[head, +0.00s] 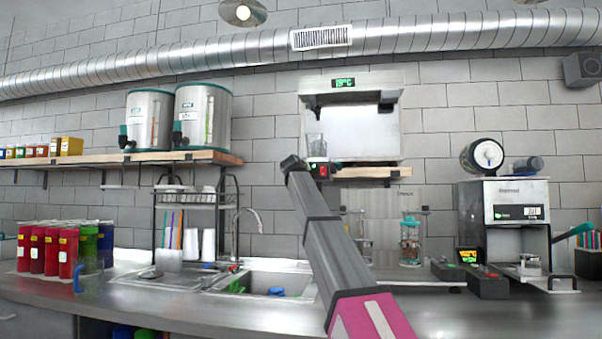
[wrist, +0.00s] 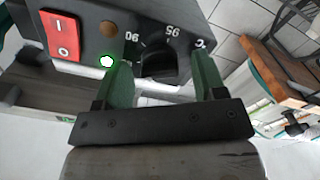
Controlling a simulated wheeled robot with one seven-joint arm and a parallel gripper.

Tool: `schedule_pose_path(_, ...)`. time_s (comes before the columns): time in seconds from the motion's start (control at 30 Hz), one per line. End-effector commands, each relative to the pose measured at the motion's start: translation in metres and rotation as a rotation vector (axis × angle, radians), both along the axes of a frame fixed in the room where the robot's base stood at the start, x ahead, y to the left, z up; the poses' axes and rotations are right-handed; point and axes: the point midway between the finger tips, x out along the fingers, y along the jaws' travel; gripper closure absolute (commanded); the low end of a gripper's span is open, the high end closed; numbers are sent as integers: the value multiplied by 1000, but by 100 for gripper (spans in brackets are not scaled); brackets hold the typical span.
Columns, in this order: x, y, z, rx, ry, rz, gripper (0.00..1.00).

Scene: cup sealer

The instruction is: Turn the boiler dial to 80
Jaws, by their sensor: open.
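The boiler (head: 350,132) hangs on the back wall above a short shelf, with a small green-lit display (head: 344,83) on top. In the wrist view its dark control panel is upside down, with a black round dial (wrist: 158,62). The marks 90, 95 and °C show around the dial; no 80 mark is visible, and I cannot tell where the dial points. My gripper (wrist: 161,70) is open, its two green fingers on either side of the dial. Whether they touch it is unclear. In the head view my gripper (head: 293,163) is at the boiler's lower left, small and dark.
A red rocker switch (wrist: 60,36) and a lit green lamp (wrist: 107,61) are on the panel close to my left finger. A glass (head: 316,146) stands by the boiler. A sink (head: 262,283) and counter lie below. Two steel dispensers (head: 203,117) stand on the left shelf.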

Motion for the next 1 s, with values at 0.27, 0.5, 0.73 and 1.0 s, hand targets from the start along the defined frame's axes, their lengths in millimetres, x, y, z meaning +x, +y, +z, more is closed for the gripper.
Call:
schedule_pose_path(0.27, -13, 2, 0, 0, -1, 0, 36)
schedule_pose_path(0.5, -50, 9, -2, 0, -1, 2, 36)
schedule_pose_path(0.73, -91, 17, -2, 1, -1, 1, 36)
schedule_pose_path(1.0, -107, 21, 0, 0, 1, 0, 36)
